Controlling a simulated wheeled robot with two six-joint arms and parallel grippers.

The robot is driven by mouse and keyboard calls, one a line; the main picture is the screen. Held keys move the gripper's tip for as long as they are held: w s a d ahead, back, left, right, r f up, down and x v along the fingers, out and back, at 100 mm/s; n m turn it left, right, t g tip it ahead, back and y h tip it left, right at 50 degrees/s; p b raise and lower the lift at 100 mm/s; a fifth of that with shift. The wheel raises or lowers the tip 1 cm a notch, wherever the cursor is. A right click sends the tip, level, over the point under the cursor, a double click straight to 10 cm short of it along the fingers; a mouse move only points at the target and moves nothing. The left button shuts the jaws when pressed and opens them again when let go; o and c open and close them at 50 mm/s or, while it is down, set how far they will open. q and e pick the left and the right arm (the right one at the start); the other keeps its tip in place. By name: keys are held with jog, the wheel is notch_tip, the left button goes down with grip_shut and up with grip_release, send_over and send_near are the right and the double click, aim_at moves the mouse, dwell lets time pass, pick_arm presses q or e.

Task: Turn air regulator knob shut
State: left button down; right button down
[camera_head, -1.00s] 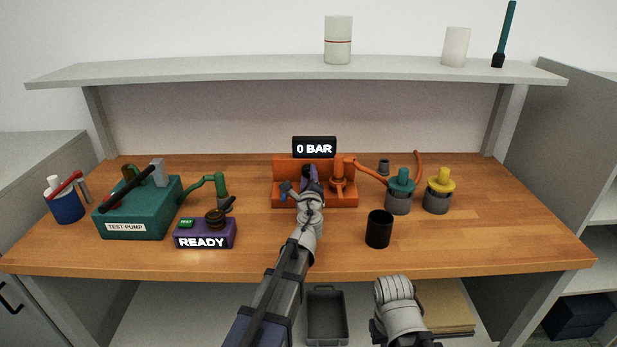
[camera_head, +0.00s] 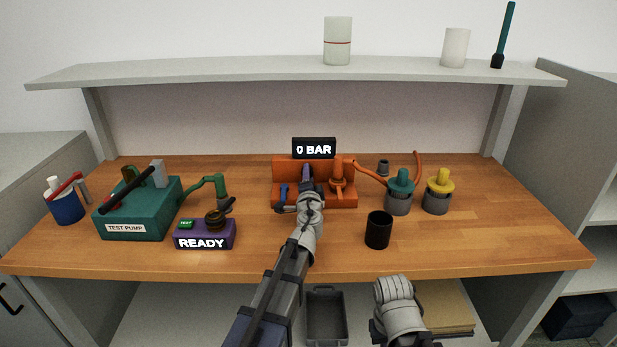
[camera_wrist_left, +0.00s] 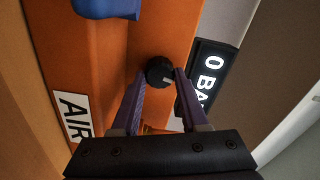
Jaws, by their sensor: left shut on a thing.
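The orange air regulator unit (camera_head: 347,199) stands at the middle back of the table, with a black display (camera_head: 314,148) reading 0 BAR above it. In the left wrist view the regulator knob (camera_wrist_left: 160,71) is small, round and black with a pale mark, set on the orange face (camera_wrist_left: 160,30). My left gripper (camera_wrist_left: 161,78) has its two purple fingers on either side of the knob, shut on it. In the head view the left gripper (camera_head: 306,174) and wrist hide the knob. My right gripper is not in view; only part of that arm shows.
A black cup (camera_head: 379,230) stands right of my left arm. Teal (camera_head: 399,190) and yellow-topped (camera_head: 438,190) fittings stand further right. The test pump (camera_head: 138,210) and a purple READY box (camera_head: 205,235) are at left. A blue part (camera_wrist_left: 107,8) juts out near the gripper.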

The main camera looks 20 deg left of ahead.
pick_arm(q)
jog(key=shift+n, duration=0.9)
jog(key=shift+c, duration=2.1)
grip_release()
jog(key=v, duration=0.8)
jog(key=shift+w, duration=0.1)
